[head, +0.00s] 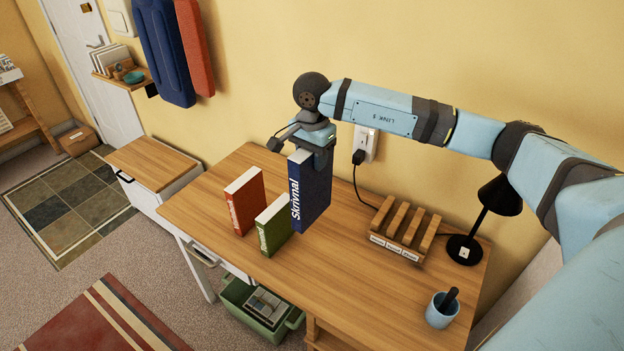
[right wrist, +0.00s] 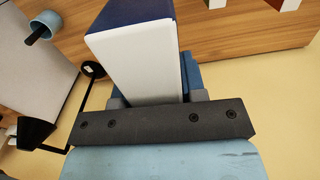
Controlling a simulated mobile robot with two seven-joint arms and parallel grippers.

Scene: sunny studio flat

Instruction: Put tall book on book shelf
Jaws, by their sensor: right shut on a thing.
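The tall blue book (head: 316,195) with white lettering on its spine stands upright at the desk's middle, beside the green book. My right gripper (head: 308,150) is shut on its top part. In the right wrist view the blue book (right wrist: 128,14) shows its white page edge between the jaws of my right gripper (right wrist: 158,100). I cannot tell whether its bottom touches the desk. A slotted wooden rack (head: 424,250) with small white labels sits right of the book; its slots look empty. My left gripper is not in view.
A red book (head: 243,203) and a green book (head: 272,228) stand on the wooden desk (head: 340,290). A black lamp (head: 464,250) and a blue cup with a dark item (head: 440,315) are at the right. A socket with a plug (head: 364,148) is on the wall behind.

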